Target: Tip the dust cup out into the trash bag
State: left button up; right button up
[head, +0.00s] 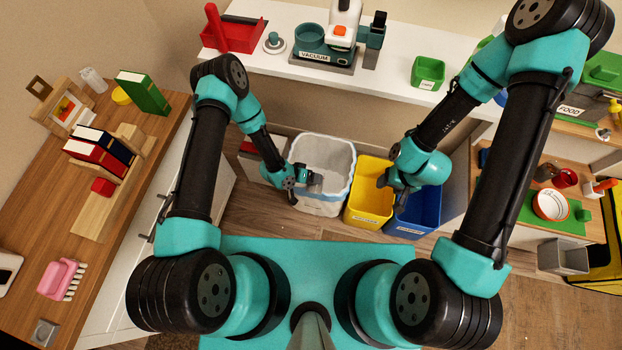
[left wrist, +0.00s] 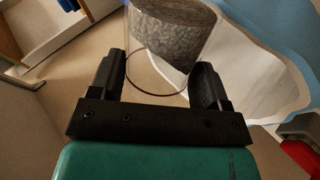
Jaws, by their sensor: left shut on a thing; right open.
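My left gripper (head: 302,178) is shut on the clear dust cup (left wrist: 165,72), which shows between its two fingers (left wrist: 160,85) in the left wrist view. Grey dust (left wrist: 178,35) sits inside, toward the end away from the gripper. In the head view the cup (head: 316,179) is small and partly hidden by the gripper, over the left part of the white trash bag (head: 325,150). The bag lines an open bin, and its pale film also shows in the left wrist view (left wrist: 245,70). My right gripper (head: 385,182) is open, near the yellow and blue bins.
A yellow bin (head: 366,209) and a blue bin (head: 424,214) stand right of the bag. The white counter behind holds the vacuum dock (head: 322,62), a red caddy (head: 233,36) and a green box (head: 427,73). A wooden desk (head: 120,220) runs along the left.

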pick_arm(q)
jog(key=shift+w+d+n+g+y, duration=0.1)
jog(key=shift+w+n+g, duration=0.25)
jog(key=shift+g, duration=0.3)
jog(key=shift+w+a+n+g+y, duration=0.1)
jog(key=shift+w+n+g, duration=0.2)
jog(key=shift+g, duration=0.3)
jog(key=shift+w+d+n+g+y, duration=0.1)
jog(key=shift+w+n+g, duration=0.25)
jog(key=shift+g, duration=0.3)
jog(key=shift+w, duration=0.15)
jog(key=shift+w+r+n+g, duration=0.1)
jog(key=shift+w+n+g, duration=0.35)
jog(key=shift+g, duration=0.35)
jog(key=shift+w+d+n+g, duration=0.15)
jog(key=shift+w+n+g, duration=0.3)
jog(key=shift+g, duration=0.35)
jog(key=shift+w+n+g, duration=0.7)
jog(key=shift+n+g, duration=0.1)
jog(key=shift+g, duration=0.4)
